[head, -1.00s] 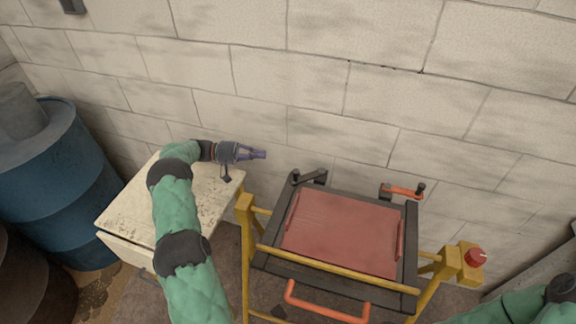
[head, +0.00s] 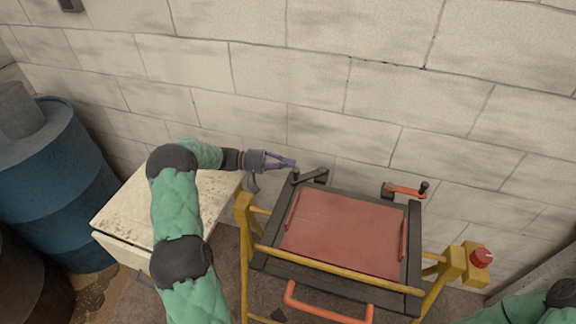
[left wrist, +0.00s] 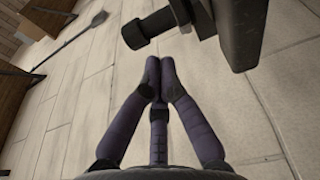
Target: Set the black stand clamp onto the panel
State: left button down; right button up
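The black stand clamp (head: 311,177) sits at the back left corner of the dark frame, its arm along the back edge and its knob end toward the left, off the panel. The red panel (head: 340,232) lies inside the frame. My left gripper (head: 293,163) is shut and empty, just behind and left of the clamp's knob end. In the left wrist view its fingertips (left wrist: 160,62) are together, below a black knob and arm (left wrist: 150,28) that look like the clamp; I see no contact. My right gripper is out of view.
An orange clamp (head: 404,191) stands at the frame's back right corner. A red button (head: 480,257) is on the yellow stand's right side. A worn cream table (head: 125,215) and blue drum (head: 50,190) are at left. A block wall (head: 330,90) rises behind.

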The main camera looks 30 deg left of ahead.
pick_arm(q)
jog(key=shift+s+d+t, duration=0.1)
jog(key=shift+s+t, duration=0.15)
jog(key=shift+t, duration=0.05)
jog(key=shift+s+d+n+t+y, duration=0.1)
jog(key=shift+s+n+t+y, duration=0.1)
jog(key=shift+n+t+y, duration=0.15)
jog(key=shift+s+d+n+p, duration=0.15)
jog(key=shift+n+p, duration=0.1)
jog(key=shift+p, duration=0.15)
jog(key=shift+t+y, duration=0.25)
jog(key=shift+t, duration=0.1)
jog(key=shift+s+d+r+n+t+y+p, duration=0.1)
jog(key=shift+s+d+n+t+y+p, duration=0.2)
jog(key=shift+s+d+n+t+y, duration=0.45)
jog(key=shift+s+d+t, duration=0.25)
jog(key=shift+s+d, duration=0.45)
jog(key=shift+d, duration=0.3)
